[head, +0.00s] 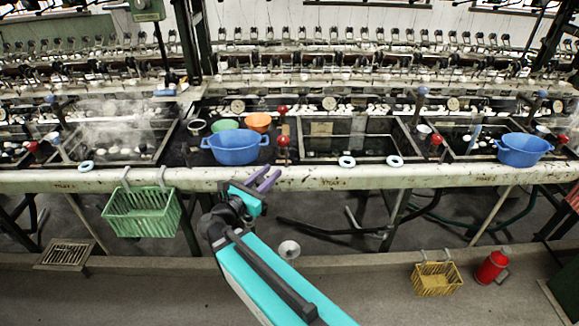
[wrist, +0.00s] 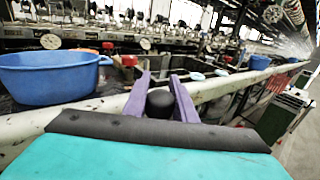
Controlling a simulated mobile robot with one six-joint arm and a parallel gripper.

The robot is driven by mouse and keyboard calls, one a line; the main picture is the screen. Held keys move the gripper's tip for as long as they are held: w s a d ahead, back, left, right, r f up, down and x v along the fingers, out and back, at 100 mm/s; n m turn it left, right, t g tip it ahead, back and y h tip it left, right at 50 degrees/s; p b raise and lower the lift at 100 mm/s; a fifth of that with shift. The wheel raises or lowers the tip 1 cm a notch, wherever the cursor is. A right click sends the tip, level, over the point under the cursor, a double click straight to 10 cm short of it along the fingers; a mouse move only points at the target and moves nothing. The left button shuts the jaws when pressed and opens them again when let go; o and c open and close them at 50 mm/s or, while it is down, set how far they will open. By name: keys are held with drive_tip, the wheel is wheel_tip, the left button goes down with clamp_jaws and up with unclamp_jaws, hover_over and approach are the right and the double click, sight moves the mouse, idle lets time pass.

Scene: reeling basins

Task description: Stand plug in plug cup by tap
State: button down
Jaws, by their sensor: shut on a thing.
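My gripper (head: 267,178) has purple fingers and hangs just in front of the bench edge, below the blue tub. In the wrist view, my gripper (wrist: 160,88) is shut on a dark, rounded plug (wrist: 160,104), held between the fingers. The plug is not clear in the head view. Red-knobbed taps stand along the bench, one right of the blue tub (head: 282,140) and one farther right (head: 437,140). I cannot tell which is the plug cup.
A blue tub (head: 235,149) stands on the bench, with green (head: 224,124) and orange (head: 258,121) bowls behind it. Pale rings (head: 347,161) lie on the bench edge (head: 420,179). A green basket (head: 143,213) hangs at left. Another blue tub (head: 523,150) stands at right.

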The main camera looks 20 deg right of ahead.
drive_tip(key=shift+s+a+f, duration=0.15)
drive_tip(key=shift+a, duration=0.9)
drive_tip(key=shift+n+t+y, duration=0.3)
drive_tip(key=shift+t, duration=0.1)
